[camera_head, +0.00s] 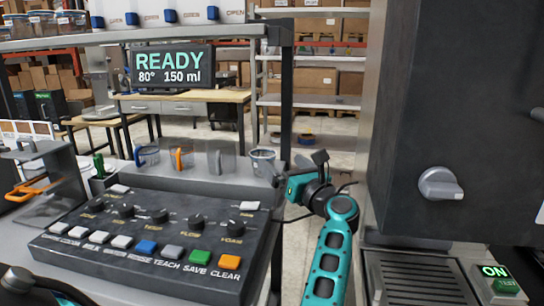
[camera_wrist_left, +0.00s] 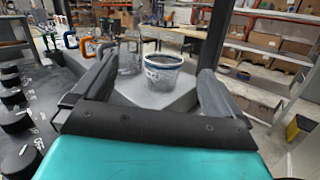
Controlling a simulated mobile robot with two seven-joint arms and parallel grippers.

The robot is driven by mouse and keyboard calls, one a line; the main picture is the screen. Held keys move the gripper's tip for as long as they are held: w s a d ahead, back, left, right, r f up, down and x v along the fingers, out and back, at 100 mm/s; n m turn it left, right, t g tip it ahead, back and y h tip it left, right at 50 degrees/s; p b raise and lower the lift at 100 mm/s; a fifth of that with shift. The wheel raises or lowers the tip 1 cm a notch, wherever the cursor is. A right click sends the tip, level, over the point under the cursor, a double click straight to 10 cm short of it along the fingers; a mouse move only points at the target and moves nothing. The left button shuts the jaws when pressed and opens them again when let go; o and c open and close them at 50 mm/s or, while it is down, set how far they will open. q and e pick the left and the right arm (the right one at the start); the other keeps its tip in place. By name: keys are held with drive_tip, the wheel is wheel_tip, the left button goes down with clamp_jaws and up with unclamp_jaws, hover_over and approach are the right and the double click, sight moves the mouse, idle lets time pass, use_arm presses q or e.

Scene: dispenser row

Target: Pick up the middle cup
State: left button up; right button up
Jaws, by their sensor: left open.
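Several cups stand in a row on a grey ledge behind the button panel. From the left in the head view these are a clear cup with a blue handle (camera_head: 147,157), one with an orange handle (camera_head: 181,159), a clear grey cup (camera_head: 220,160), and a white-patterned cup with a dark blue rim (camera_head: 262,161). The orange-handled cup is the middle of the three handled-looking ones. My left gripper (camera_head: 300,168) is open and empty at the right end of the row. In the left wrist view the rimmed cup (camera_wrist_left: 161,70) shows between its fingers, apparently ahead of them. My right gripper is out of view.
A dark panel with knobs and coloured buttons (camera_head: 150,235) lies in front of the row. A large dark machine (camera_head: 455,110) stands at the right. A grey post (camera_head: 286,100) rises behind the gripper. A READY screen (camera_head: 172,68) hangs above the cups.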

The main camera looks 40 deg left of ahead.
sight(257, 150)
use_arm(q)
drive_tip(key=shift+n+g+h, duration=0.3)
drive_tip(key=shift+n+h, duration=0.4)
drive_tip(key=shift+h, duration=0.1)
drive_tip(key=x, duration=0.4)
drive_tip(key=f+p+x, duration=0.1)
drive_tip(key=x, duration=0.3)
drive_tip(key=w+f+x, duration=0.1)
drive_tip(key=x, duration=0.3)
drive_tip(key=shift+c, duration=0.3)
drive_tip(key=c, duration=1)
drive_tip(key=shift+o, duration=0.2)
drive_tip(key=shift+r, duration=0.2)
